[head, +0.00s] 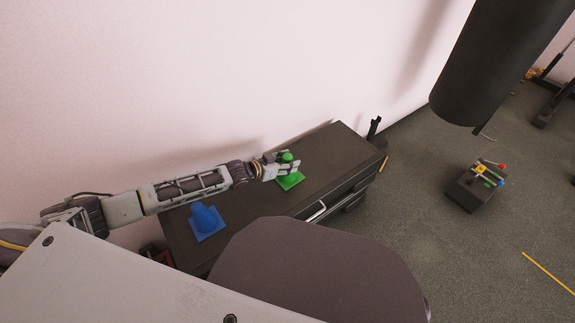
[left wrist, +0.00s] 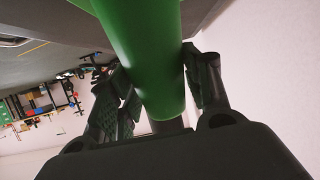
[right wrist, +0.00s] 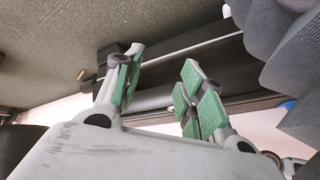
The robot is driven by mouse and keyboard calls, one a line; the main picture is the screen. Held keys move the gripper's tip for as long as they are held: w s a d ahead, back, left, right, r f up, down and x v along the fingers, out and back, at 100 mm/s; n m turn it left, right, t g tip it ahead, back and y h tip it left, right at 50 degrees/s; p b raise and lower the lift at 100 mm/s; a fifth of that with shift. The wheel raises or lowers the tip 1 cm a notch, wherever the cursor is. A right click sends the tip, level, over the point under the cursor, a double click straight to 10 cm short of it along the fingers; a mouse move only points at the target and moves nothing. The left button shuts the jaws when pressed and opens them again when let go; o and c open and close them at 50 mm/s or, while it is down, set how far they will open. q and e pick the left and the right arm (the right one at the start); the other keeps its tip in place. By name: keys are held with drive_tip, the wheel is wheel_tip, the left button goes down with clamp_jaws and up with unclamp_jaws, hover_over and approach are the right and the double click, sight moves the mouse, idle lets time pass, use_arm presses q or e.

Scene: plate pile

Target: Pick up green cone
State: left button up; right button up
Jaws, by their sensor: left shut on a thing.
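The green cone (head: 290,180) is at the far part of the dark cabinet top in the head view, its square base low and its top between my left fingers. My left gripper (head: 283,166) is shut on the cone's upper part. In the left wrist view the green cone (left wrist: 145,50) runs between the two finger pads. I cannot tell whether its base touches the cabinet. My right gripper (right wrist: 162,72) shows only in its own wrist view, with its green-padded fingers apart and nothing between them.
A blue cone (head: 206,221) stands on the near part of the dark cabinet (head: 330,150), below my left forearm. A pale wall is behind the cabinet. A dark hanging cylinder (head: 495,60) is at upper right. A small dark box (head: 470,193) with colourful items stands on the floor.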

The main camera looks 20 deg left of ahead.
use_arm(q)
drive_tip(key=shift+r, duration=0.55)
wheel_tip(320, 180, up, 7)
drive_tip(key=p, duration=0.3)
drive_tip(key=shift+r+p, duration=0.6)
drive_tip(key=shift+r, duration=0.4)
use_arm(e)
wheel_tip(320, 180, up, 9)
drive_tip(key=d+g+h, duration=0.1)
drive_tip(key=d, duration=0.1)
drive_tip(key=shift+s+n+g, duration=0.35)
drive_tip(key=shift+n+g, duration=0.05)
drive_tip(key=shift+d, duration=0.1)
